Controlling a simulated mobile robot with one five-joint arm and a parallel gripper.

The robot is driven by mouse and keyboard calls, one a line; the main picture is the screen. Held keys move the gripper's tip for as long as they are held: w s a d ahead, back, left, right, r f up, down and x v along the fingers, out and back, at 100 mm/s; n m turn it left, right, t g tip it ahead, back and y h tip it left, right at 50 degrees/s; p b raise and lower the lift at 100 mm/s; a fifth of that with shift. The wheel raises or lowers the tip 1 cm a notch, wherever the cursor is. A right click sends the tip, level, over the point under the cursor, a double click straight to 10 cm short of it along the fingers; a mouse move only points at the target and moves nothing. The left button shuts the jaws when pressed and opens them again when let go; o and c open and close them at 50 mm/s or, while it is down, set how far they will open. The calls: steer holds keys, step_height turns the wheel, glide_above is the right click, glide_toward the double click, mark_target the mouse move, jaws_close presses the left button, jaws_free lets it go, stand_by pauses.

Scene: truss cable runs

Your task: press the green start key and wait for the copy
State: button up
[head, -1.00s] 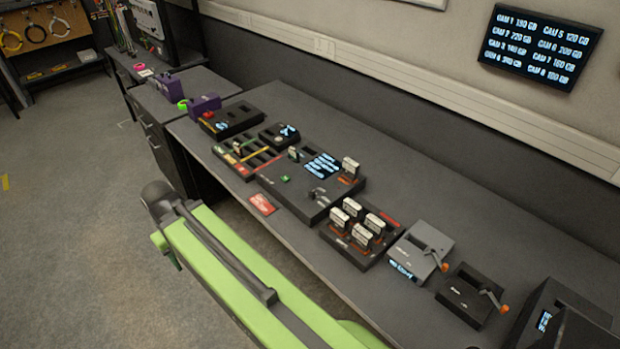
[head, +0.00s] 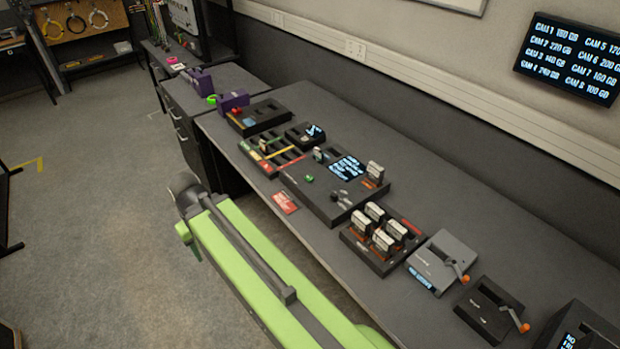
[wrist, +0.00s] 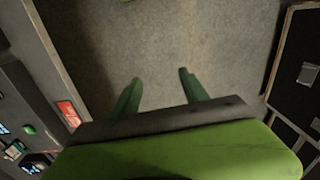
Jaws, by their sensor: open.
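The green start key (head: 308,179) is a small green button on the front left part of a black copy unit (head: 330,211) on the long grey bench. The unit has a lit blue-white screen (head: 347,168), a dark knob near its front and a pale-labelled cartridge (head: 375,172) standing at its right end. In the wrist view the green key (wrist: 29,129) shows at the left edge. My gripper (wrist: 160,75) is open and empty, its two green fingers over the floor beside the bench. It is apart from the key. In the head view my green arm hides the fingers.
A red card (head: 285,202) lies at the bench front edge. A dock with several cartridges (head: 353,240) stands right of the unit, then a grey device (head: 441,262) with an orange-tipped lever. A slotted tray (head: 270,151) stands left. Open floor (head: 100,230) lies left of the bench.

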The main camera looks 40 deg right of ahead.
jaws_close()
stand_by(0.4)
stand_by(1.4)
